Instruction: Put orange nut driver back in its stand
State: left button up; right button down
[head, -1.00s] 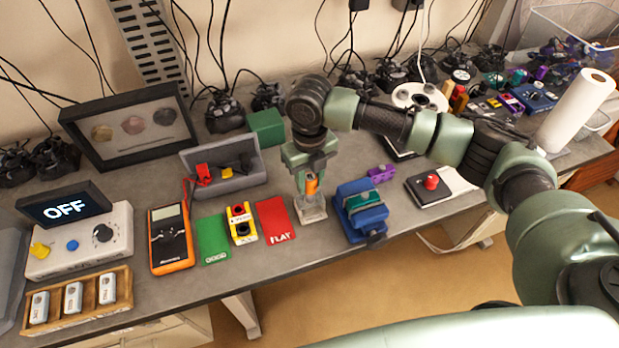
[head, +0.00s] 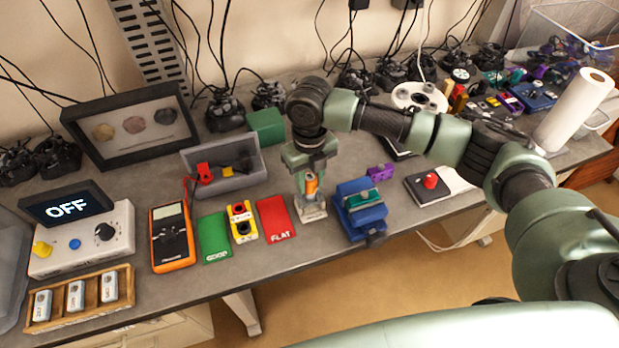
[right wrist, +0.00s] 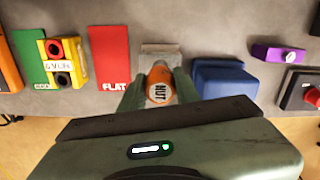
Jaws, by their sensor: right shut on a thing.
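The orange nut driver (head: 311,184) is upright between the fingers of my right gripper (head: 309,183). In the right wrist view its orange handle end, marked "NUT" (right wrist: 160,88), sits between the two green fingers of my right gripper (right wrist: 160,90). The small grey stand (head: 311,210) is on the bench directly below; its back edge also shows in the right wrist view (right wrist: 159,51). The driver's lower end meets the stand's area, but I cannot tell how deep it sits. My left gripper is not in view.
A blue vise (head: 361,212) is close on the right. A red "FLAT" card (head: 275,218), a yellow block (head: 241,222) and a green card (head: 213,237) lie left. A grey bin (head: 238,187) stands behind left. The bench's front edge is near the stand.

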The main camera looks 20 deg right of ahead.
jog(key=shift+f+p, duration=0.3)
dwell(0.9)
jog(key=shift+p, duration=0.35)
jog(key=shift+f+b, duration=0.4)
jog(key=shift+f, duration=0.9)
dwell(0.9)
jog(key=shift+p, duration=0.45)
dwell(0.6)
jog(key=shift+s+f, duration=0.2)
jog(key=shift+f, duration=0.15)
dwell(0.5)
jog(key=c, duration=1.2)
grip_release()
jog(key=shift+w, duration=0.2)
